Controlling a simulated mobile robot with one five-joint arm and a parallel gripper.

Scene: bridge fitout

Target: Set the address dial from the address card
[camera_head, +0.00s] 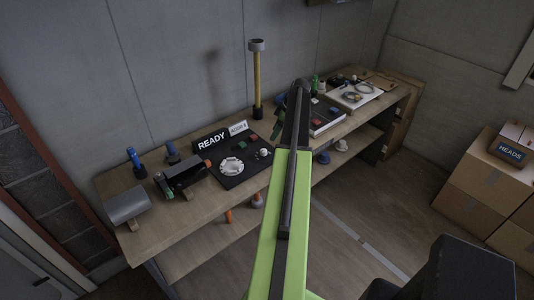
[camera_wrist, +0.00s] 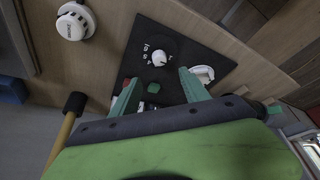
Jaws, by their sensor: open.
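A dark panel (camera_head: 232,181) lies on the workbench and also shows in the wrist view (camera_wrist: 191,52). It carries a small white address dial (camera_head: 263,152), a red button (camera_head: 252,140), a green button (camera_head: 240,146) and a white round base (camera_head: 231,167). In the wrist view the dial (camera_wrist: 159,58) has white figures around it. A small white address card (camera_head: 238,128) stands behind the panel; its lettering is too small to read surely. My gripper (camera_wrist: 157,77) is open and empty, its two green fingers apart on either side of the green button and below the dial in the picture.
A READY sign (camera_head: 211,141) stands beside the card. A black device (camera_head: 186,174) and a grey curved cover (camera_head: 126,205) are to the left. A white detector (camera_wrist: 75,22) is at the wrist view's upper left. Boxes (camera_head: 490,170) stand at right.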

